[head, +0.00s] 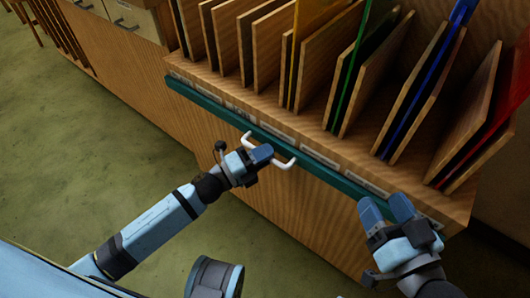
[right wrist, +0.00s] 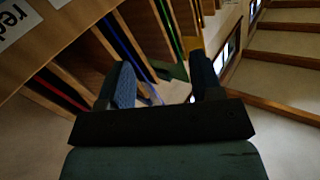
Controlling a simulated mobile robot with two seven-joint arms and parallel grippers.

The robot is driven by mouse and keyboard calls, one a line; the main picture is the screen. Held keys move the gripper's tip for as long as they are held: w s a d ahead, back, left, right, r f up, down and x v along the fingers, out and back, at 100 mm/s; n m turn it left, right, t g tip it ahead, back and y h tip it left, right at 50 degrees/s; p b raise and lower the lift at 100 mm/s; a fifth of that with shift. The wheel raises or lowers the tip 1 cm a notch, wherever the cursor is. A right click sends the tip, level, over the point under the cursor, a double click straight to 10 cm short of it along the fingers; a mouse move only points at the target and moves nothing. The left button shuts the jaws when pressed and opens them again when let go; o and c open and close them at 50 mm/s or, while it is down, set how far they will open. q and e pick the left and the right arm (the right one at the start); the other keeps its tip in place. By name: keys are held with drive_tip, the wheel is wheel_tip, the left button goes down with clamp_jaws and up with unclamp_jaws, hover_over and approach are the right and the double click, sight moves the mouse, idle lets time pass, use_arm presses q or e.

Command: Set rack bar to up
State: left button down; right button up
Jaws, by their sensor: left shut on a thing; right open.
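The rack bar (head: 205,102) is a long dark teal strip along the front edge of the wooden rack, running from upper left to lower right in the head view. A white handle (head: 288,163) stands out from its middle. My left gripper (head: 262,153) is shut on the white handle and hides its middle part. My right gripper (head: 386,207) is open and empty near the right end of the bar. In the right wrist view its two fingers (right wrist: 163,80) are apart, with the rack behind them.
The wooden rack (head: 300,125) holds upright coloured glass sheets between wooden dividers: yellow, green, blue (head: 425,75) and red (head: 497,110). White labels line its front edge. A cabinet with drawers (head: 130,18) stands at upper left. The green floor at left is clear.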

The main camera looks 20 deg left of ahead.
sight(265, 135)
use_arm(q)
wheel_tip(265, 135, up, 8)
drive_tip(key=p, duration=0.6)
drive_tip(key=shift+f, duration=0.2)
use_arm(e)
wheel_tip(265, 135, up, 7)
drive_tip(key=t, duration=0.2)
use_arm(q)
wheel_tip(265, 135, up, 3)
drive_tip(key=p, duration=0.2)
drive_tip(key=shift+f+p, duration=0.1)
drive_tip(key=shift+p, duration=0.25)
drive_tip(key=shift+w+r+p, duration=0.1)
drive_tip(key=shift+r+p, duration=0.45)
drive_tip(key=shift+r, duration=0.1)
use_arm(e)
drive_tip(key=d+f+m+g+h, duration=0.1)
drive_tip(key=d+f+g+h, duration=0.1)
drive_tip(key=f, duration=0.5)
drive_tip(key=shift+s+d+g+h, duration=0.4)
drive_tip(key=shift+d+h, duration=0.4)
drive_tip(key=shift+d, duration=0.1)
use_arm(q)
drive_tip(key=c, duration=1.2)
unclamp_jaws()
drive_tip(key=shift+o, duration=0.4)
drive_tip(key=shift+f, duration=0.1)
